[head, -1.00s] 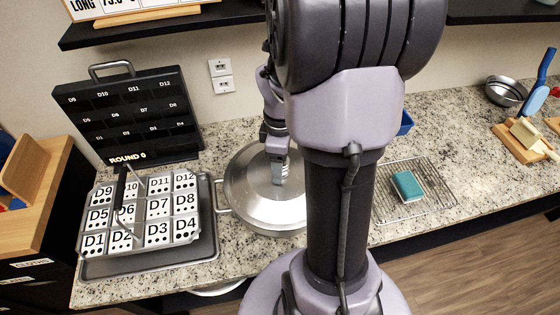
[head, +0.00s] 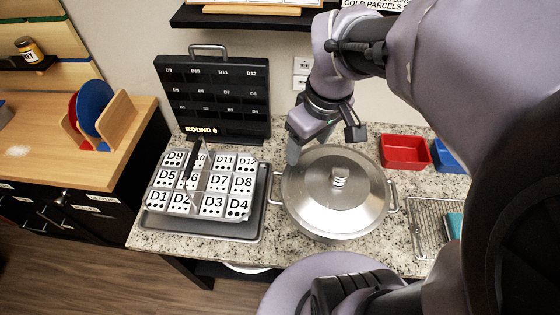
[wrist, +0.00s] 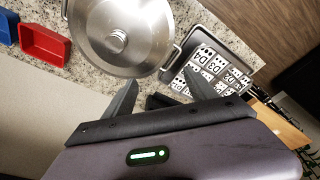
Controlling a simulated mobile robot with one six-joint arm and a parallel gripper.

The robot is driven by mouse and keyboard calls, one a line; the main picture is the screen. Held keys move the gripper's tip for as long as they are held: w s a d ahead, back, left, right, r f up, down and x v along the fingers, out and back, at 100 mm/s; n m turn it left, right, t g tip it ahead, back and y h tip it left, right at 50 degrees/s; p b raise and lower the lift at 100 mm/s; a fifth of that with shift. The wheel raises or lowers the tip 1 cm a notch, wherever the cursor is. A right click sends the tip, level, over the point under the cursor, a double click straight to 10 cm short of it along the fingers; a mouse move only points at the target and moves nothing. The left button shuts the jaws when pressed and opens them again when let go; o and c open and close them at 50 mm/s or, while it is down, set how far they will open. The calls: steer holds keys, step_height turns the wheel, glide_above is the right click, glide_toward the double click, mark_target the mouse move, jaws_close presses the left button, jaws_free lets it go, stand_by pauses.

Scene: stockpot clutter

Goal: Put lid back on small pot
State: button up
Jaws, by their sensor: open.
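A round steel lid (head: 318,205) with a small knob on top lies over the wide steel pot (head: 394,197), whose side handles stick out left and right. The lid looks level and covers the pot's opening; I cannot tell whether its whole rim is seated. Lid (wrist: 95,45) and pot (wrist: 165,72) also show in the wrist view. My gripper (head: 294,152) is beyond the pot's back left edge, apart from the knob. In the wrist view my gripper (wrist: 158,92) has its fingers spread with nothing between them.
A grey tray (head: 205,228) with a rack of numbered cards (head: 215,182) stands close left of the pot. A black ROUND 0 board (head: 215,95) stands behind it. Red (head: 405,152) and blue (head: 450,157) bins and a wire rack (head: 428,225) are to the right.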

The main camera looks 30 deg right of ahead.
steer(key=s+a+r+m+t+y, duration=0.1)
steer(key=s+a+r+m+t, duration=0.1)
steer(key=s+a+m, duration=0.35)
steer(key=s+a+r+m+t+y, duration=0.1)
steer(key=s+a+r+m+t, duration=0.1)
steer(key=a, duration=0.6)
step_height(320, 180, down, 11)
steer(key=b, duration=1)
steer(key=shift+d+r+b, duration=0.15)
steer(key=shift+r+b, duration=0.05)
steer(key=shift+b, duration=0.2)
steer(key=shift+w+n, duration=0.1)
steer(key=shift+n, duration=0.15)
